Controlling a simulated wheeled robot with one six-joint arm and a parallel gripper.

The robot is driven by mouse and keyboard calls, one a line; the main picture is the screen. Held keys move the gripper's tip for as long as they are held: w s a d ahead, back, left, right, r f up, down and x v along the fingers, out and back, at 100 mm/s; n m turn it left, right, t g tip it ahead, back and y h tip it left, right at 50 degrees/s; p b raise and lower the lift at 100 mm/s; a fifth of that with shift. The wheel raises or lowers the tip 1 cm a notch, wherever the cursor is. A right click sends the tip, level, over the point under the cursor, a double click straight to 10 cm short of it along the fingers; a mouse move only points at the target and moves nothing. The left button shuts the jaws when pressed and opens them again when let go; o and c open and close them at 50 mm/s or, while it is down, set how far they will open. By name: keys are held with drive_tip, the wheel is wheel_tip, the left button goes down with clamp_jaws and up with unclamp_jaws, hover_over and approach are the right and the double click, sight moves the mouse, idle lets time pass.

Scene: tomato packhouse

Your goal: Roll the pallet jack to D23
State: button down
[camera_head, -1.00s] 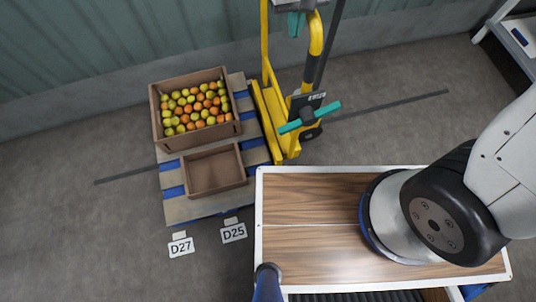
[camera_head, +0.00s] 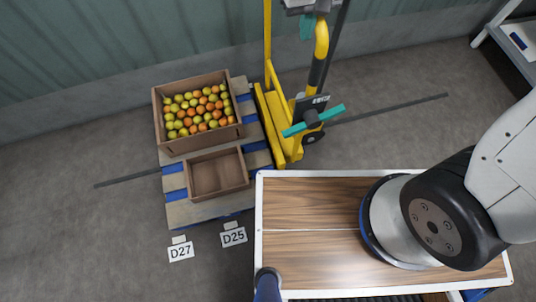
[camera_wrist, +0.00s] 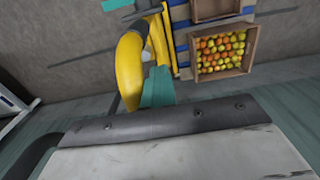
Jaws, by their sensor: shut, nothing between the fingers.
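The yellow pallet jack (camera_head: 276,125) stands to the right of a pallet (camera_head: 192,212) and close against it. Its curved yellow handle post (camera_head: 321,45) rises beside a dark pole, and a teal crossbar (camera_head: 313,120) sits lower down. My gripper (camera_head: 306,30), with teal fingers, is at the top of the head view beside the post. In the wrist view my fingers (camera_wrist: 158,85) are shut and empty beside the curved yellow post (camera_wrist: 130,70); whether they touch it I cannot tell. Floor signs read D27 (camera_head: 181,252) and D25 (camera_head: 233,237); no D23 sign is visible.
The pallet bears a crate of tomatoes (camera_head: 163,140) and an empty box (camera_head: 216,196). A wood-topped table (camera_head: 310,205) fills the lower right. A green wall (camera_head: 130,40) runs behind. Floor (camera_head: 400,125) right of the jack is clear up to a rack (camera_head: 505,55).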

drive_tip(key=shift+d, duration=0.35)
drive_tip(key=w+d, duration=0.2)
drive_tip(key=d, duration=0.5)
drive_tip(key=w+d, duration=0.2)
drive_tip(key=d, duration=0.6)
drive_tip(key=shift+w, duration=0.25)
drive_tip(key=shift+d, duration=0.2)
drive_tip(key=w+d, duration=0.3)
drive_tip(key=d, duration=0.7)
drive_tip(key=shift+d, duration=0.15)
idle(1.0)
drive_tip(key=shift+a, duration=0.2)
wheel_tip(320, 180, up, 10)
drive_tip(key=a, duration=0.1)
drive_tip(key=shift+s+a, duration=0.3)
idle(0.8)
